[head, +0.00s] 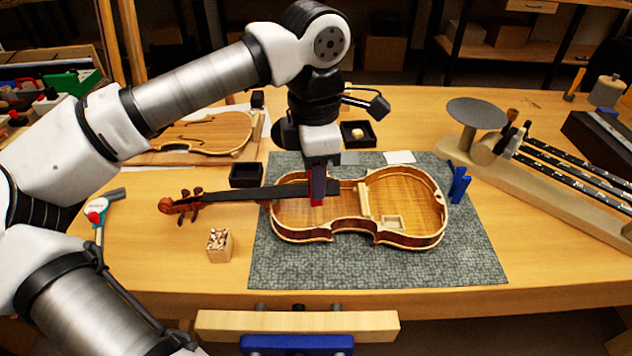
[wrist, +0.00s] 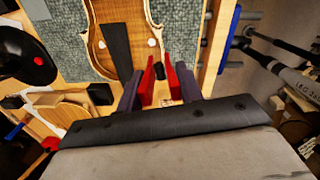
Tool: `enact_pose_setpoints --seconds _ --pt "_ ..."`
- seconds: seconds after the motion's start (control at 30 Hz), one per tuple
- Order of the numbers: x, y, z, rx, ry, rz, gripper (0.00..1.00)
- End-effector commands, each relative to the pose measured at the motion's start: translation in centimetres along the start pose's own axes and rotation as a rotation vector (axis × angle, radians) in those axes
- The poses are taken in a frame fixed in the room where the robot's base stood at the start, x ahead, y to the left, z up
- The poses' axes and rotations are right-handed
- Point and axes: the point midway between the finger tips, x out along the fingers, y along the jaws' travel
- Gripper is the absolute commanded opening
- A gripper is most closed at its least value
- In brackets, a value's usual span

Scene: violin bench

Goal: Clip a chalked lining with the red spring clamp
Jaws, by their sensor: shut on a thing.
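My gripper (head: 318,178) points down over the left part of the open violin body (head: 405,240), near the end of its dark fingerboard (head: 245,194). It is shut on the red spring clamp (head: 317,197). In the wrist view the clamp's two red arms (wrist: 148,82) stand between my dark fingers (wrist: 158,88), with a gap between the arms. The violin body shows there too (wrist: 118,12), beyond the clamp. Linings run around the body's inner rim; I cannot make out chalk on them, nor whether the clamp touches the violin.
A blue clamp (head: 459,186) stands at the violin's right end. The violin lies on a grey mat (head: 380,275). A small block with wooden pieces (head: 219,246) and a black tray (head: 246,175) are left. A round-topped stand (head: 476,113) is behind right. The front mat is clear.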

Motion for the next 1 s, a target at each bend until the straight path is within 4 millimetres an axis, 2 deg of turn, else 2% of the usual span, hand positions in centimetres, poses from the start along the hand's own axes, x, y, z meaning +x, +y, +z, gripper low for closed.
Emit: enact_pose_setpoints --seconds 0.43,1.0 --pt "0.0 0.0 0.0 -0.001 -0.001 0.001 0.14" --pt "5.0 0.0 0.0 -0.001 0.000 0.001 0.14"
